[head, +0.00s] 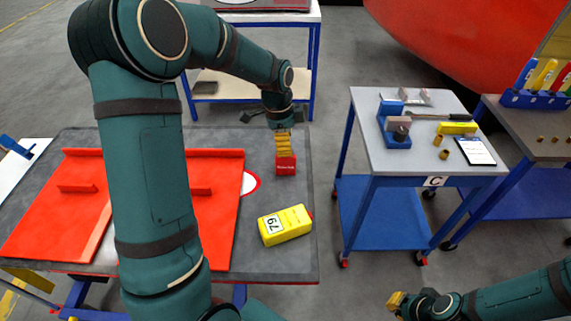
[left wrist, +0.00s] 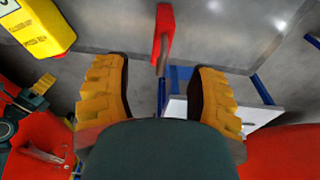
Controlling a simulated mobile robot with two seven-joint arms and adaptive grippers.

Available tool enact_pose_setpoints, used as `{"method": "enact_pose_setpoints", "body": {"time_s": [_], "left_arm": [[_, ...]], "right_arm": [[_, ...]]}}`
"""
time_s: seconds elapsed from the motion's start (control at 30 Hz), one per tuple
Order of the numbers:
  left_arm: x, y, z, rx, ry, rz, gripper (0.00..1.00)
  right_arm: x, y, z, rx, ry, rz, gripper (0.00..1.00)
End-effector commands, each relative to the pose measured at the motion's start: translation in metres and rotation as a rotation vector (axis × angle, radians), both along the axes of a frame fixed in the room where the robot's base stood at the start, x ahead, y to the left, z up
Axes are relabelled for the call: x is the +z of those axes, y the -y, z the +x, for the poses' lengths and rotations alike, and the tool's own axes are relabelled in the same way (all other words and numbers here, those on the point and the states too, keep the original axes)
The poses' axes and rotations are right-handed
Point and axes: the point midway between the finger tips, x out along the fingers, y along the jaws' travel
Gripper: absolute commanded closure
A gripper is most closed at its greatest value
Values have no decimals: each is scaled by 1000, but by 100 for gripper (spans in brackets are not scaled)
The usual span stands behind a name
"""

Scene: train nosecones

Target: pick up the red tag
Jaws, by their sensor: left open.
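The red tag (head: 286,167), with small pale lettering, is at the right part of the dark grey table top. My left gripper (head: 284,143) points down over it, with its yellow fingers just above or around its upper part; the exact contact is hard to tell. In the left wrist view the red tag (left wrist: 165,32) shows edge-on ahead of the gap between the fingers of my left gripper (left wrist: 161,80), which are wide apart and empty. My right gripper (head: 397,300) is at the lower right, away from the table; its jaw opening is unclear.
A yellow block marked 79 (head: 285,225) lies in front of the tag. A large red panel (head: 215,225) covers the table's left and middle. A cart marked C (head: 400,165) stands to the right across a gap.

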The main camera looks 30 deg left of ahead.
Motion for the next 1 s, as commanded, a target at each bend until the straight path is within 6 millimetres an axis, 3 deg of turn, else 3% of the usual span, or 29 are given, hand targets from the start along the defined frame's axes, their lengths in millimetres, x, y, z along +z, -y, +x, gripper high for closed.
{"method": "enact_pose_setpoints", "body": {"time_s": [0.27, 0.53, 0.87, 0.97, 1.0], "left_arm": [[-21, 1, 0, 0, -2, 0, 43], [-58, 1, 2, -1, -1, 0, 43], [-63, 2, 3, -1, 3, 2, 43], [-63, 2, 3, -1, 2, 1, 72], [-63, 2, 3, -1, 2, 1, 86]], "right_arm": [[-1, 0, 0, 0, 0, 0, 100], [-3, 0, 0, 0, 0, -1, 100], [-4, 0, 0, 0, 0, -1, 100], [-4, 0, 0, 0, 0, -1, 100], [-4, 0, 0, 0, 0, -1, 100]]}}
